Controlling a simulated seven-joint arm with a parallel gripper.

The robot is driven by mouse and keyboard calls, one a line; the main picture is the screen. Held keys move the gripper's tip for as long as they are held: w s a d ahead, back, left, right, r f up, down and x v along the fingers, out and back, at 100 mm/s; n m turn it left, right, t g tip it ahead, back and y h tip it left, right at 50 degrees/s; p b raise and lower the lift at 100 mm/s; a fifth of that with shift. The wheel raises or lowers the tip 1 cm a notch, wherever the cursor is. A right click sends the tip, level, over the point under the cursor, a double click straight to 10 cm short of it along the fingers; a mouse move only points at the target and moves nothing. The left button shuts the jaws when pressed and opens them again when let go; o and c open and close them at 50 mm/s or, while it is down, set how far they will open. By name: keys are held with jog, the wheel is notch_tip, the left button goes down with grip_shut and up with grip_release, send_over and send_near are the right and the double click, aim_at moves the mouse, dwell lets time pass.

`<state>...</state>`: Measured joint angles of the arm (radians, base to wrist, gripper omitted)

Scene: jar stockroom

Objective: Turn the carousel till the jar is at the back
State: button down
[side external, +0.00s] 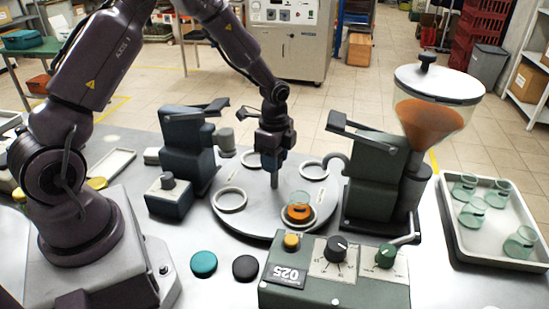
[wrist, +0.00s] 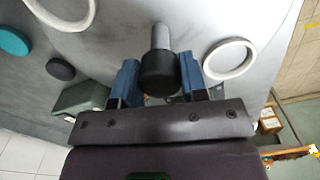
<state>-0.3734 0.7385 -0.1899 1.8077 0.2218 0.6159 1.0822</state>
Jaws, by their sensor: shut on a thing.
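The carousel (side external: 258,207) is a round grey disc on the table with several white rings on it. The jar (side external: 298,199) is clear glass with orange contents. It stands in a ring at the carousel's front right in the side view. I cannot make out the jar clearly in the wrist view. My gripper (side external: 272,163) is over the disc, behind the jar. Its blue fingers (wrist: 164,82) are shut on a black-topped grey post (wrist: 160,38) that rises from the disc. The post (side external: 274,181) appears near the disc's middle in the side view.
A dark machine (side external: 188,150) stands left of the carousel, and a hopper machine (side external: 380,180) with orange contents stands close on the right. A control box (side external: 335,285) sits in front. A tray (side external: 480,248) of several greenish jars is at far right. Teal and black discs lie front left.

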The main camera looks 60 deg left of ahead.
jog(key=shift+m, duration=2.2)
jog(key=shift+r+m, duration=0.1)
jog(key=shift+m, duration=1.9)
jog(key=c, duration=0.7)
grip_release()
jog(key=shift+o, duration=0.2)
notch_tip(320, 180, up, 13)
